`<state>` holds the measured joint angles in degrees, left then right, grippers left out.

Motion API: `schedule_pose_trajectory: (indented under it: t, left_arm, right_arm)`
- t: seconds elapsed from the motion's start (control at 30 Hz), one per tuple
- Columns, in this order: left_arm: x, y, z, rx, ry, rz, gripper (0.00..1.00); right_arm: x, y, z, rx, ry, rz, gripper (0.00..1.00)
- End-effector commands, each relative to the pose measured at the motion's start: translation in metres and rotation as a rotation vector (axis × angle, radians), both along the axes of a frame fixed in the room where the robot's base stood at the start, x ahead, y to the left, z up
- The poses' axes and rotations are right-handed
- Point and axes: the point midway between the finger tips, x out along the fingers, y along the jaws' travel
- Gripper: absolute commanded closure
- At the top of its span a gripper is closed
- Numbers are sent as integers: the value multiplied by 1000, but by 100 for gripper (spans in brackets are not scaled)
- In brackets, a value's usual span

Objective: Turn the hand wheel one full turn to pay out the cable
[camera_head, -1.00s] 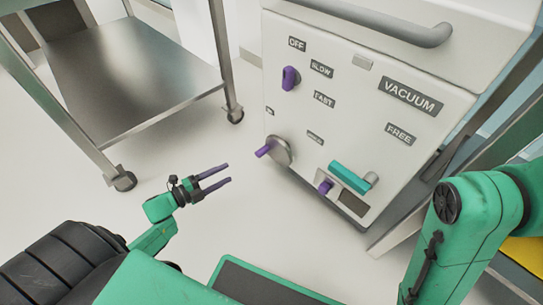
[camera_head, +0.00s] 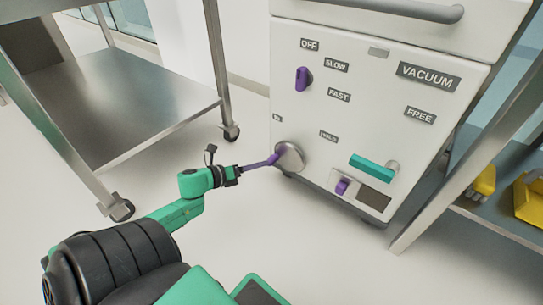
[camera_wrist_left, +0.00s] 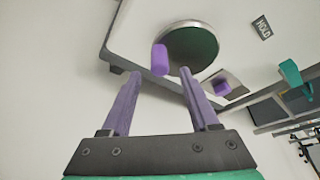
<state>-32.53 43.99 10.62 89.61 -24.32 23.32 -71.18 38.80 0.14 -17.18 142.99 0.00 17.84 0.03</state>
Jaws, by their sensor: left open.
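The hand wheel (camera_head: 290,156) is a round grey metal disc low on the left of the white machine's front. It also shows in the left wrist view (camera_wrist_left: 195,50), with a purple handle (camera_wrist_left: 159,58) sticking out near its rim. My left gripper (camera_head: 274,160) has purple fingers that reach to the wheel in the head view. In the left wrist view, my left gripper (camera_wrist_left: 160,75) is open, with the handle just beyond and between its fingertips. I cannot tell whether they touch. The cable is not seen. My right gripper is not in view.
The white machine (camera_head: 370,70) carries a purple knob (camera_head: 303,79), a teal lever (camera_head: 371,167), a small purple knob (camera_head: 342,187) and labels. A steel trolley (camera_head: 110,100) stands at the left. A shelf with yellow items (camera_head: 484,182) is at the right. The floor between is clear.

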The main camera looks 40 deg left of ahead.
Motion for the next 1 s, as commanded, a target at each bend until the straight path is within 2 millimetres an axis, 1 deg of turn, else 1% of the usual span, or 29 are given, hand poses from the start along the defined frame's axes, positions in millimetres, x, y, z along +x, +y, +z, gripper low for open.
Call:
schedule_pose_trajectory:
  t: [0.03, 0.1, 0.23, 0.37, 0.57, 0.67, 0.7, 0.73, 1.0]
  left_arm:
    - [13, -3, -12, 3, -4, -3, 39]
    - [29, -7, -16, 4, -4, -3, 39]
    - [49, -12, -19, 0, -3, 0, 39]
    - [57, -14, -19, 0, 0, 1, 39]
    - [57, -14, -17, -1, 2, 2, 39]
    - [57, -14, -18, -1, 1, 1, 73]
    - [57, -14, -18, -1, 1, 1, 88]
    - [57, -14, -18, -1, 1, 1, 100]
    - [57, -15, -18, -10, 1, 1, 100]
  right_arm:
    - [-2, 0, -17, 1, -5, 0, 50]
    - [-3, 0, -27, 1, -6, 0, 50]
    - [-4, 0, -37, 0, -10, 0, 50]
    - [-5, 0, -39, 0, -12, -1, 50]
    - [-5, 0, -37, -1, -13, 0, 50]
    - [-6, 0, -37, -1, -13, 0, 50]
    - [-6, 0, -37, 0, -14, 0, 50]
    - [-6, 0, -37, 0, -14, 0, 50]
    - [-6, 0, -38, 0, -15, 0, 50]
